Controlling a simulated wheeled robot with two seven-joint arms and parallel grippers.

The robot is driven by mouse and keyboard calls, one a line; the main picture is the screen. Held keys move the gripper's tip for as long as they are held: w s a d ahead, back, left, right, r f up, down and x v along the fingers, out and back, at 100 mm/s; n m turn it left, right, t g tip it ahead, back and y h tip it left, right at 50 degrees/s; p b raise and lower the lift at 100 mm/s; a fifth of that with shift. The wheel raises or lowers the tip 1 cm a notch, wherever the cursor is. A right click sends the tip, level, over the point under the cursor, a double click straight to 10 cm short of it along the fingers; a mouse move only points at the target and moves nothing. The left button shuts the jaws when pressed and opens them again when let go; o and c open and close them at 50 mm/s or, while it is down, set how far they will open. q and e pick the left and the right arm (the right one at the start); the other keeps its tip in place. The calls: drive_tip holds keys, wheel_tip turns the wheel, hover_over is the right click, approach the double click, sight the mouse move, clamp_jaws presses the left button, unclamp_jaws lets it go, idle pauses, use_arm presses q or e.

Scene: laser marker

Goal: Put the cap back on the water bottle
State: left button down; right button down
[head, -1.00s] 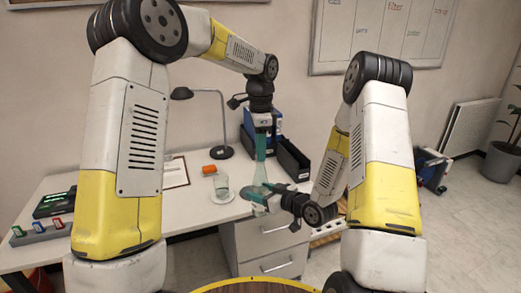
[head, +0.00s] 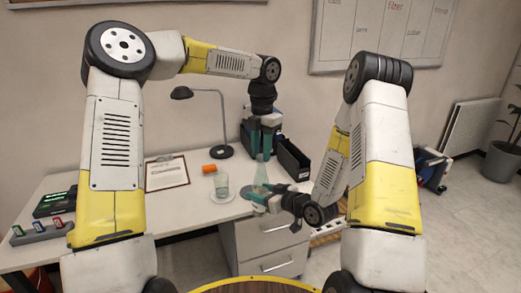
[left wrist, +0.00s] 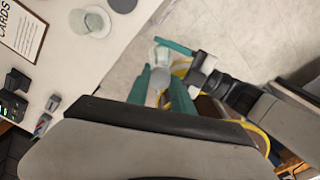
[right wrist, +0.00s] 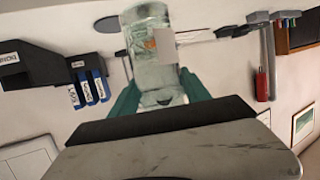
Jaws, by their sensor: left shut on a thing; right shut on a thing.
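The clear water bottle (head: 261,176) is held upright off the desk's right end. It also shows in the right wrist view (right wrist: 150,45), between the teal fingers. My right gripper (head: 262,193) is shut on the bottle from the side. My left gripper (head: 262,147) points down directly above the bottle, shut on a small pale thing, apparently the cap (left wrist: 158,84). In the left wrist view the bottle (left wrist: 160,56) is just beyond the fingertips. Whether cap and bottle neck touch I cannot tell.
The white desk (head: 110,200) holds a glass on a saucer (head: 221,196), an orange object (head: 209,169), a clipboard (head: 167,173), a lamp (head: 223,151) and a black bin (head: 292,158). The floor to the right is mostly clear.

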use_arm(q)
drive_tip(key=shift+s+d+f+m, duration=0.15)
drive_tip(key=shift+f+m, duration=0.15)
drive_tip(key=shift+m, duration=0.2)
drive_tip(key=shift+r+m, duration=0.15)
drive_tip(key=shift+m, duration=0.15)
drive_tip(key=shift+w+a+r, duration=0.3)
drive_tip(key=shift+r, duration=0.05)
drive_tip(key=c, duration=1.1)
unclamp_jaws()
drive_tip(key=shift+r, duration=0.1)
drive_tip(key=shift+r, duration=2.2)
